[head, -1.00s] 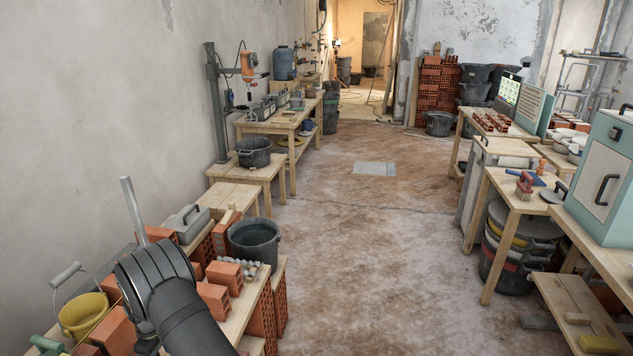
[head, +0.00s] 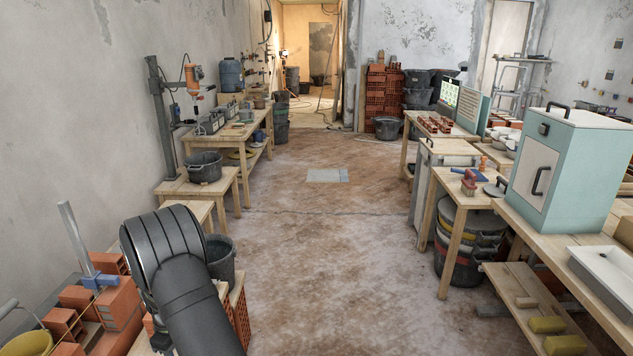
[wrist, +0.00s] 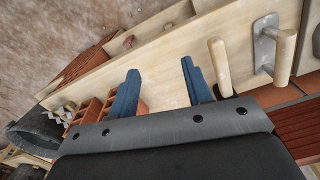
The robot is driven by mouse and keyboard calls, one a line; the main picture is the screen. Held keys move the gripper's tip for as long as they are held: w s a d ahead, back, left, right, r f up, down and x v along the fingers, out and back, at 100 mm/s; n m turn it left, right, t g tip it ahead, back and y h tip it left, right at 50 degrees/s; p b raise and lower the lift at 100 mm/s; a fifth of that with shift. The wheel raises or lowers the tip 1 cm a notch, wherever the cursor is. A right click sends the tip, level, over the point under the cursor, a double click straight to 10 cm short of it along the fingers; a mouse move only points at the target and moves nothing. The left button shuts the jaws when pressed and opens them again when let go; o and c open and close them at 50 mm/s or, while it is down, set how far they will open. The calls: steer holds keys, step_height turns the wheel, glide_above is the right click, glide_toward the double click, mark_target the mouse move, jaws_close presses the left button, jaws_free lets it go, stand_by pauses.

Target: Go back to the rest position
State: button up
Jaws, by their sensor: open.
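My gripper (wrist: 158,84) shows in the wrist view with two blue fingers spread apart and nothing between them. It is above a light wooden board (wrist: 165,60). Orange bricks (wrist: 88,112) lie left of the fingers, and a dark bucket (wrist: 35,128) is at the far left. A wooden handle (wrist: 219,66) and a grey tool with a wooden grip (wrist: 272,45) are to the right. In the head view my black arm reaches over the left bench and hides the gripper.
A dark bucket (head: 221,262) is just right of my arm. A teal cabinet (head: 565,172) stands on the right bench. The floor (head: 320,260) between is clear.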

steer(key=w+d+r+m, duration=0.1)
steer(key=w+d+m, duration=0.25)
steer(key=d, duration=0.75)
steer(key=w+d+r+m, duration=0.1)
steer(key=w+d+m, duration=0.3)
steer(key=d, duration=0.6)
steer(key=s+d+m, duration=0.2)
steer(key=d+m, duration=0.6)
steer(key=d, duration=1)
steer(key=shift+s+d+r, duration=0.15)
steer(key=shift+s+r, duration=0.25)
steer(key=shift+o, duration=0.2)
